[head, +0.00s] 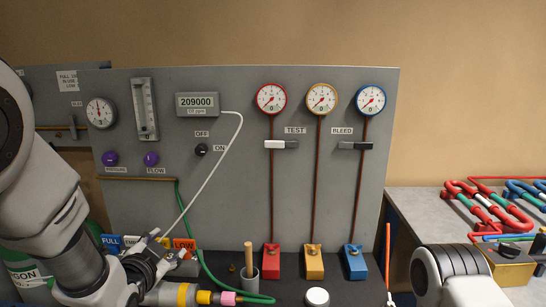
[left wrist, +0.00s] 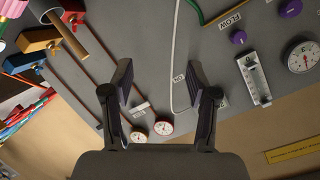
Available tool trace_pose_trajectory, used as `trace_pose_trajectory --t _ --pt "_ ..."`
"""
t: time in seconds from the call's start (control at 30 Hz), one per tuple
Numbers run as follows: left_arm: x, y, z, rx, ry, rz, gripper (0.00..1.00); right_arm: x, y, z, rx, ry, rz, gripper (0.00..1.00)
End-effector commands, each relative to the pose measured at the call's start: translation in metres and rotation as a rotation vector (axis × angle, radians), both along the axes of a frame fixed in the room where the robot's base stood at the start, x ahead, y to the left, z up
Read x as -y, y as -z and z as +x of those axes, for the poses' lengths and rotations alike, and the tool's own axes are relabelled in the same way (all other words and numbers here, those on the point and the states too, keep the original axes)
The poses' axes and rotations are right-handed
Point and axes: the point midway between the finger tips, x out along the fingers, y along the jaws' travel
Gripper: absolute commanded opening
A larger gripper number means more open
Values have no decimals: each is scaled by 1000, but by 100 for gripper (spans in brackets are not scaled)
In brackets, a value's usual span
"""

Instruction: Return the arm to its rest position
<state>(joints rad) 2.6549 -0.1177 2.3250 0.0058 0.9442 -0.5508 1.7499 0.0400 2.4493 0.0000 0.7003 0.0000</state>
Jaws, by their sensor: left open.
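My left arm comes in from the left in the head view, bent down in front of the panel's lower left. Its gripper (head: 158,257) is low there, by the coloured FULL and LOW tags, small and partly hard to make out. In the left wrist view the gripper (left wrist: 163,82) is open, its two dark fingers apart with nothing between them, facing the grey panel (left wrist: 150,70). Part of my right arm shows at the lower right of the head view; its gripper is out of the picture.
The grey panel (head: 230,155) carries gauges, a meter and a white hose (head: 211,170). A cup with a wooden stick (head: 248,257), a white-topped jar (head: 317,297) and red, yellow and blue blocks stand below. Pipe coils (head: 500,208) lie on the right-hand table.

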Motion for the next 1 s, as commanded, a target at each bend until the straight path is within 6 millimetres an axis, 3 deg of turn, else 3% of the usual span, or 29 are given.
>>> trace_pose_trajectory --t 0.17,0.27,0.33,0.47,0.6,0.7,0.8,1.0 --pt "-6 79 -18 -182 -43 -85 58 0 0 0 -1 0 0 61" --pt "-11 137 -40 -321 -88 -147 58 0 0 0 -1 0 0 61" --pt "-14 186 -66 -446 -135 -200 58 0 0 0 -1 0 0 61" --pt "-21 277 -136 -707 -257 -299 58 0 0 0 -1 0 0 61" --pt "-27 353 -232 -981 -423 -383 58 0 0 0 -1 0 0 61" --pt "-29 382 -291 -1128 -530 -417 58 0 -1 0 -1 0 0 61" --pt "-30 395 -325 -1206 -595 -433 58 0 -1 0 -1 0 0 61" --pt "-30 398 -335 -1230 -616 -436 58 0 0 0 -1 0 0 61"
